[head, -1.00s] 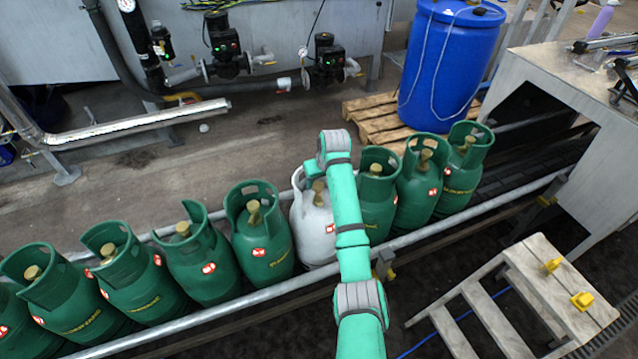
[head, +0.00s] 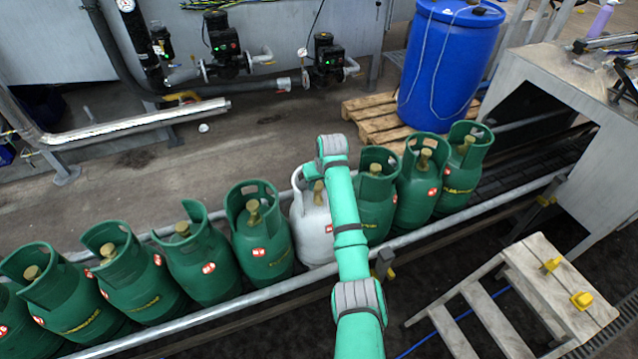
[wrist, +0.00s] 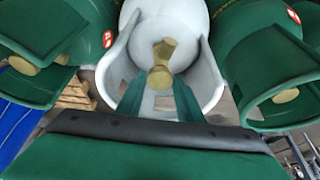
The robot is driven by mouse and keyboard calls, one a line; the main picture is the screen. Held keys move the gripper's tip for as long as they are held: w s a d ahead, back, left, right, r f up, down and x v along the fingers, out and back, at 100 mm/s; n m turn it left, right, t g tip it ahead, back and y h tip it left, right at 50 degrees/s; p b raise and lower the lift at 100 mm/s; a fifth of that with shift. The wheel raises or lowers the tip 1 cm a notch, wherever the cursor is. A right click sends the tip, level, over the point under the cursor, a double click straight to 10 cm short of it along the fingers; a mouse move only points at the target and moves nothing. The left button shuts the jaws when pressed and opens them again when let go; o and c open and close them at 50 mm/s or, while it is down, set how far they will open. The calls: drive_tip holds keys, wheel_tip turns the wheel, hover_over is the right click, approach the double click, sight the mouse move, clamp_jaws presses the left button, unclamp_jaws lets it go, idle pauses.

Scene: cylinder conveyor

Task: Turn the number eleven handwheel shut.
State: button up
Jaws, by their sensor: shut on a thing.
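A white cylinder (head: 312,228) stands in a row of green ones in the head view, partly behind my arm. Its brass valve (head: 317,193) shows inside the open collar. In the wrist view the white cylinder's collar (wrist: 208,84) surrounds the brass handwheel (wrist: 160,75). My gripper (wrist: 159,88) reaches into the collar with one green finger on each side of the handwheel, shut on it. I cannot read a number eleven on any cylinder.
Green cylinders (head: 261,240) stand close on both sides. A metal guide rail (head: 420,232) runs along the near side. A grey housing (head: 560,85) covers the line at right. A wooden step (head: 548,290) stands at front right; a blue drum (head: 448,70) stands behind.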

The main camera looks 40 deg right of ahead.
drive_tip(key=shift+a+m, duration=0.1)
drive_tip(key=shift+m, duration=0.3)
drive_tip(key=m, duration=0.1)
drive_tip(key=m+h, duration=0.1)
drive_tip(key=m, duration=0.1)
drive_tip(key=shift+w+a+m+g+h, duration=0.25)
drive_tip(key=shift+m+g+h, duration=0.05)
drive_tip(key=shift+m, duration=0.1)
drive_tip(key=m, duration=0.2)
drive_tip(key=m+g+h, duration=0.1)
drive_tip(key=m, duration=0.1)
drive_tip(key=shift+w+a+r+m, duration=0.1)
drive_tip(key=shift+w+m, duration=0.05)
drive_tip(key=shift+m, duration=0.15)
drive_tip(key=m, duration=0.1)
drive_tip(key=m+g, duration=0.1)
drive_tip(key=m, duration=0.1)
drive_tip(key=m+g, duration=0.1)
drive_tip(key=shift+w+h, duration=0.25)
drive_tip(key=shift+h, duration=0.15)
drive_tip(key=shift+w+m+g, duration=0.1)
drive_tip(key=shift+m+g, duration=0.6)
drive_tip(key=shift+m, duration=1.3)
drive_tip(key=o, duration=1.1)
drive_tip(key=shift+c, duration=0.2)
